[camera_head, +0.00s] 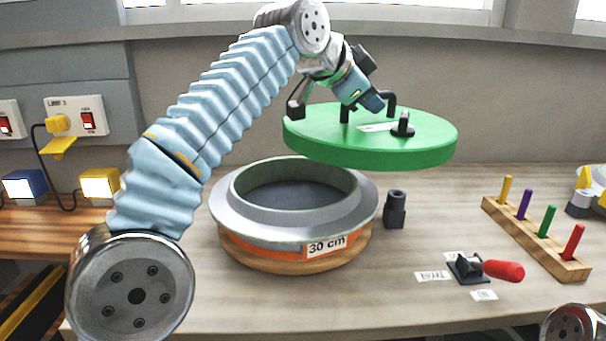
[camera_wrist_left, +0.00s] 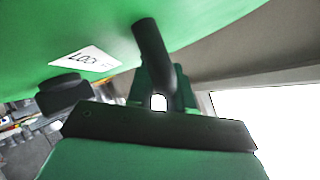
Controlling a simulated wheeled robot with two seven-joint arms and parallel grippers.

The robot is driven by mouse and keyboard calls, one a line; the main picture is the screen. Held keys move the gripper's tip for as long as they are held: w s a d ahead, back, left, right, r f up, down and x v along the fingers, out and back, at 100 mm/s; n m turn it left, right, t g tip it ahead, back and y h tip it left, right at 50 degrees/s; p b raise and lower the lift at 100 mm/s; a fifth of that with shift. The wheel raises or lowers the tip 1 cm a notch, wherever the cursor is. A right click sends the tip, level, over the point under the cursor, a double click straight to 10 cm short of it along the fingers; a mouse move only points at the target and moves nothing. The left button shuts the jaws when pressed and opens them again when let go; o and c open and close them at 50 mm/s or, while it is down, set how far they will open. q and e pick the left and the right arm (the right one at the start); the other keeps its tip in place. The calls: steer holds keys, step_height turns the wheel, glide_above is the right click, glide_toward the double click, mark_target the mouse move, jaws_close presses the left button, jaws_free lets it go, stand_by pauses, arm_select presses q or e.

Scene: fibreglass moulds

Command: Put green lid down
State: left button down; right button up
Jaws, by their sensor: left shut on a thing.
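The round green lid (camera_head: 330,140) is in the air in the head view, above and to the right of the open round mould (camera_head: 237,198) marked "30 cm". The lid is slightly tilted, with a black handle, a black knob (camera_head: 403,125) and a white label on top. My left gripper (camera_head: 366,98) is shut on the lid's handle. In the left wrist view the lid (camera_wrist_left: 200,22) fills the top, with a "LOCK" label (camera_wrist_left: 86,60) and the dark handle (camera_wrist_left: 150,48) at the gripper. My right gripper is not in view.
A black post (camera_head: 396,210) stands right of the mould. A lever with a red handle (camera_head: 502,271) and a "BRAKE" label lies at the front right. A wooden rack (camera_head: 525,243) with coloured pegs stands at the right. Bare tabletop lies between the post and the rack.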

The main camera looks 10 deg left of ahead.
mark_target(321, 114)
arm_select(q)
steer(key=shift+w+a+f, duration=0.15)
steer(key=shift+w+a, duration=0.1)
steer(key=shift+a, duration=0.25)
steer(key=shift+w+a+f, duration=0.15)
steer(key=shift+w+a, duration=0.05)
steer(key=shift+a, duration=0.25)
steer(key=a+f, duration=0.1)
steer(key=a, duration=0.1)
steer(key=a+f, duration=0.1)
steer(key=a, duration=0.1)
steer(key=a+f, duration=0.1)
steer(key=a, duration=0.2)
steer(key=shift+w, duration=0.15)
steer(key=a+f+b, duration=0.2)
steer(key=a+f, duration=0.3)
steer(key=f, duration=0.4)
steer(key=shift+f, duration=0.15)
steer(key=c, duration=1)
jaws_free()
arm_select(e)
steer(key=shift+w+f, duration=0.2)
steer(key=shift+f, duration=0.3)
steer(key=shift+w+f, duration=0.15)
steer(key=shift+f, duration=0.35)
